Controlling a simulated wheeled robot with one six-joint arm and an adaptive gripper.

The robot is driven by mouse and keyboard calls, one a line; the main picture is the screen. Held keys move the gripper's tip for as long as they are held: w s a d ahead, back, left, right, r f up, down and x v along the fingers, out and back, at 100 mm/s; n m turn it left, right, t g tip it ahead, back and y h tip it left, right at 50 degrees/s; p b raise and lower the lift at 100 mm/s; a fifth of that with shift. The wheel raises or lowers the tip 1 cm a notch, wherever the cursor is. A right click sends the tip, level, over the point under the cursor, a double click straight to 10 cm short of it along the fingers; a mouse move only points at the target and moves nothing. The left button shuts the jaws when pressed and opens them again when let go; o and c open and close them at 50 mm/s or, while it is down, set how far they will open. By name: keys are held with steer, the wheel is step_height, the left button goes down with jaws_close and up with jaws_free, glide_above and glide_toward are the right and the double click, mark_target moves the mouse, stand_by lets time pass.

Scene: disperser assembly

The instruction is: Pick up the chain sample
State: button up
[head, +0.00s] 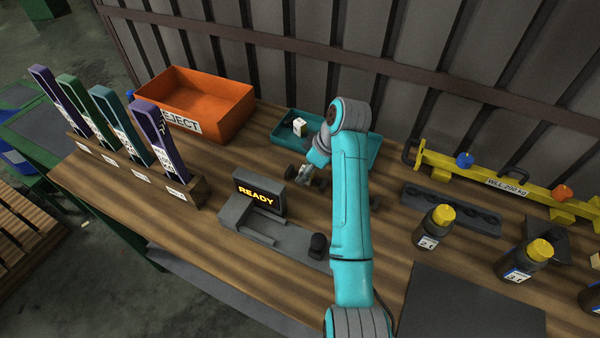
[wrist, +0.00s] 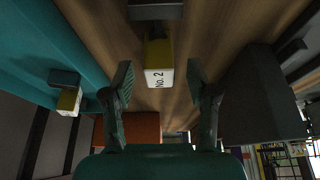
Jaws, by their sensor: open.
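A small block (wrist: 158,62) with a white face marked "No. 2" and yellowish sides shows in the wrist view, joined to a dark grey piece above it in the picture. I cannot make out chain links on it. My gripper (wrist: 160,80) is open, with one finger on each side of the block's line and visible gaps to both. In the head view my gripper (head: 305,175) is low over the bench, between the READY device and the teal tray; the No. 2 block is not clear there. A second white-faced block (head: 299,126) sits in the teal tray (head: 284,141); it also shows in the wrist view (wrist: 69,101).
The READY device (head: 262,196) stands close in front of my gripper. An orange REJECT bin (head: 212,95) is at the back left. A rack of coloured tongs (head: 185,192) is at left. Yellow-capped bottles (head: 434,228) and a yellow lifting beam (head: 480,178) are at right.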

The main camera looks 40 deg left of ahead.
steer(key=shift+a+f, duration=0.15)
steer(key=shift+f, duration=0.4)
jaws_close()
steer(key=shift+r, duration=0.1)
